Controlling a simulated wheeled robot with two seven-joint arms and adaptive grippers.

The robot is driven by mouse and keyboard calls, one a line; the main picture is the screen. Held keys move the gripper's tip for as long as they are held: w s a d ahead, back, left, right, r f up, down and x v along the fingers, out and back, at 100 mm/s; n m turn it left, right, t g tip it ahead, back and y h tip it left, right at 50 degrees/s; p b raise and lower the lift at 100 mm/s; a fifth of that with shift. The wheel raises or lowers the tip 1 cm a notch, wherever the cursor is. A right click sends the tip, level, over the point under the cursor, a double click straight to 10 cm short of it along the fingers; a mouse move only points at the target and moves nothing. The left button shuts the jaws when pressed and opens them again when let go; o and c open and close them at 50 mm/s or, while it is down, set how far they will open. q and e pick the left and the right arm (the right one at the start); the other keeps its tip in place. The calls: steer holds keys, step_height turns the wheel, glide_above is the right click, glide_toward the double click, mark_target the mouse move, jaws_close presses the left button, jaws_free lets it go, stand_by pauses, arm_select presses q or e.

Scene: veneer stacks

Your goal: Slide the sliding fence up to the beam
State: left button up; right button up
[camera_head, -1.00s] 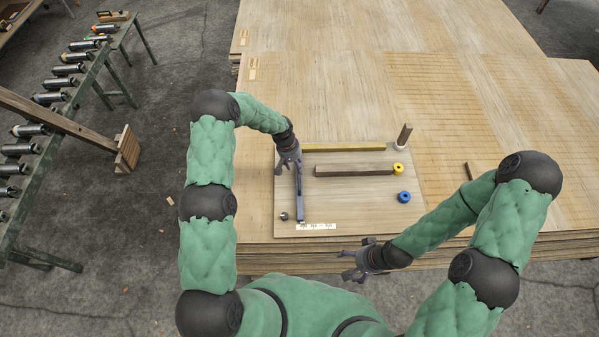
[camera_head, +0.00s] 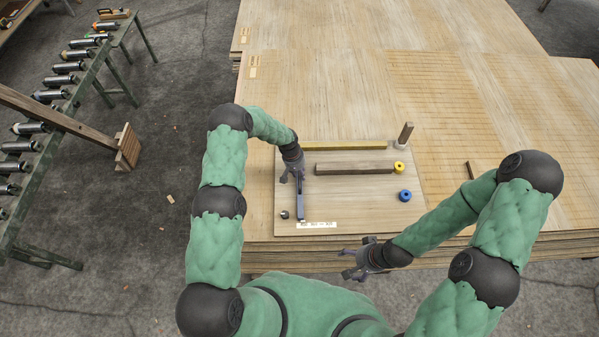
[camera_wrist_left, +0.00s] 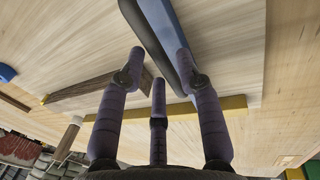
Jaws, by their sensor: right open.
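The sliding fence, a narrow blue-grey bar (camera_head: 301,204), lies lengthwise on the left part of the board. The brown wooden beam (camera_head: 352,169) lies crosswise to its right, with a small gap between. My left gripper (camera_head: 292,177) is over the far part of the fence, at its left side, and hides that part. In the left wrist view its fingers (camera_wrist_left: 158,70) are spread with nothing clasped; the fence (camera_wrist_left: 160,25) runs beyond the fingertips, and the beam end (camera_wrist_left: 146,80) shows between the fingers. My right gripper (camera_head: 354,262) is open and empty, off the table's front edge.
A yellow strip (camera_head: 345,146) runs along the board's far edge. A yellow ring (camera_head: 398,167), a blue ring (camera_head: 405,195) and an upright post (camera_head: 405,133) are on the right. A small dark knob (camera_head: 284,215) and a white label (camera_head: 317,225) are near the front.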

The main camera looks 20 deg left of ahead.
arm_select(q)
jaws_close()
steer(key=d+b, duration=0.1)
steer(key=d, duration=0.1)
steer(key=w+d+b, duration=0.1)
steer(key=d, duration=0.1)
steer(key=d+b, duration=0.2)
steer(key=shift+w+f, duration=0.15)
steer(key=shift+w, duration=0.25)
steer(key=shift+d, duration=0.3)
steer(key=o, duration=0.5)
jaws_free()
steer(key=shift+o, duration=0.2)
